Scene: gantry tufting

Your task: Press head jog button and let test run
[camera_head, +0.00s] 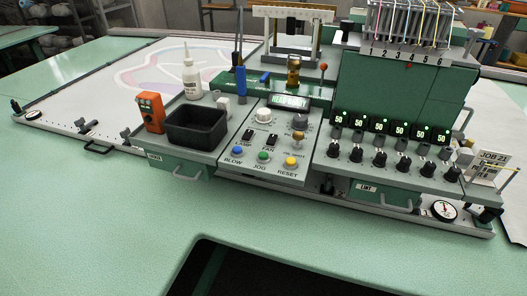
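The control panel (283,167) sits in the middle of the machine. On its lower row are a blue button (237,151) above the label BLOW, a green button (263,156) above the label JOG, and a yellow button (291,161) above the label RESET. A small lit display (288,102) at the top of the panel shows text that seems to read HEAD READY. Nothing covers the green button. Neither of my grippers is in view.
Left of the panel are a black bin (197,127), an orange device (151,112) and a white bottle (191,77). Right is a green unit (403,100) with several knobs and green displays reading 50. The green table front (110,220) is clear.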

